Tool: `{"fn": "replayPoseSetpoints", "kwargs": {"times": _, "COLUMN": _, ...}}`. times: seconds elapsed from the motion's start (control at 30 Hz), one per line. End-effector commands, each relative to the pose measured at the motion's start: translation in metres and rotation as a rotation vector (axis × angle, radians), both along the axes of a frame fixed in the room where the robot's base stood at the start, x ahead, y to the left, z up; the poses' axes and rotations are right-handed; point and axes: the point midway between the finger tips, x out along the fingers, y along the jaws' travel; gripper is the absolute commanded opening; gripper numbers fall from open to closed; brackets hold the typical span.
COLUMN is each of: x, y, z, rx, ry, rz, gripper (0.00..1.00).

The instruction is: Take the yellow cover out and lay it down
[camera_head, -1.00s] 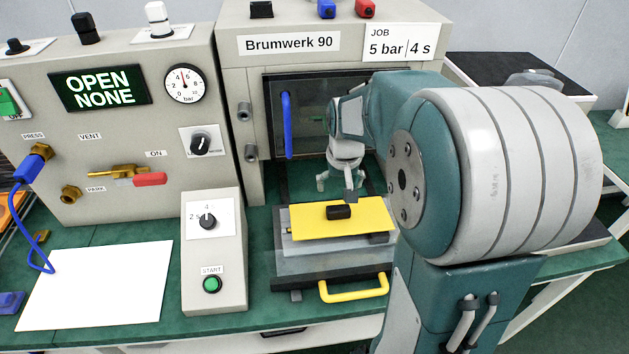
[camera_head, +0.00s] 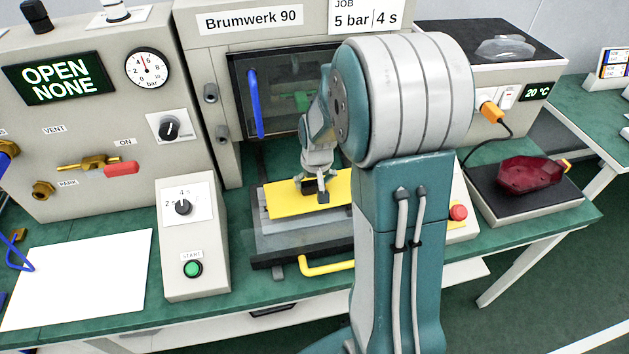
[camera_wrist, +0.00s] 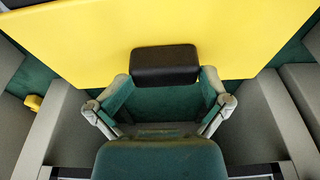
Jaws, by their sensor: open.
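The yellow cover (camera_head: 283,199) is a flat plate with a black block-shaped knob on top. It lies on the grey pulled-out tray (camera_head: 268,233) in front of the press. My gripper (camera_head: 314,190) is down at the knob, and my arm hides the cover's right part. In the wrist view the cover (camera_wrist: 85,45) fills the top, with the black knob (camera_wrist: 164,65) at its near edge. There my open gripper (camera_wrist: 166,90) has its fingertips on either side of the knob's near end. Whether they touch the knob is unclear.
A white sheet (camera_head: 82,278) lies on the green bench at the left, clear of objects. The start box (camera_head: 195,240) stands between it and the tray. The press door's blue handle (camera_head: 256,104) is behind.

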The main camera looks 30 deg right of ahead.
Motion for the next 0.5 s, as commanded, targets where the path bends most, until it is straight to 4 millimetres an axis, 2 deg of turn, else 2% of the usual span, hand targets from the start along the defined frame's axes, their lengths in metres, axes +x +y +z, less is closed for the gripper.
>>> {"fn": "replayPoseSetpoints", "kwargs": {"times": 0.03, "x": -0.0109, "y": 0.001, "z": -0.0127, "rx": 0.008, "ry": 0.038, "rz": -0.002, "gripper": 1.0}}
{"fn": "replayPoseSetpoints", "kwargs": {"times": 0.13, "x": -0.011, "y": 0.0013, "z": -0.0128, "rx": 0.007, "ry": 0.04, "rz": -0.002, "gripper": 1.0}}
{"fn": "replayPoseSetpoints", "kwargs": {"times": 0.17, "x": -0.0111, "y": 0.0014, "z": -0.0128, "rx": 0.007, "ry": 0.041, "rz": -0.002, "gripper": 0.87}}
{"fn": "replayPoseSetpoints", "kwargs": {"times": 0.2, "x": -0.0111, "y": 0.0014, "z": -0.0129, "rx": 0.008, "ry": 0.04, "rz": -0.002, "gripper": 0.69}}
{"fn": "replayPoseSetpoints", "kwargs": {"times": 0.27, "x": -0.0109, "y": 0.0013, "z": -0.013, "rx": 0.009, "ry": 0.041, "rz": -0.002, "gripper": 0.42}}
{"fn": "replayPoseSetpoints", "kwargs": {"times": 0.3, "x": -0.0109, "y": 0.0013, "z": -0.0131, "rx": 0.01, "ry": 0.042, "rz": -0.002, "gripper": 0.82}}
{"fn": "replayPoseSetpoints", "kwargs": {"times": 0.37, "x": -0.0109, "y": 0.0013, "z": -0.0131, "rx": 0.01, "ry": 0.042, "rz": -0.003, "gripper": 0.56}}
{"fn": "replayPoseSetpoints", "kwargs": {"times": 0.4, "x": -0.0109, "y": 0.0014, "z": -0.0131, "rx": 0.01, "ry": 0.042, "rz": -0.003, "gripper": 0.39}}
{"fn": "replayPoseSetpoints", "kwargs": {"times": 0.5, "x": -0.0107, "y": 0.0015, "z": -0.0126, "rx": 0.01, "ry": 0.042, "rz": -0.003, "gripper": 0.39}}
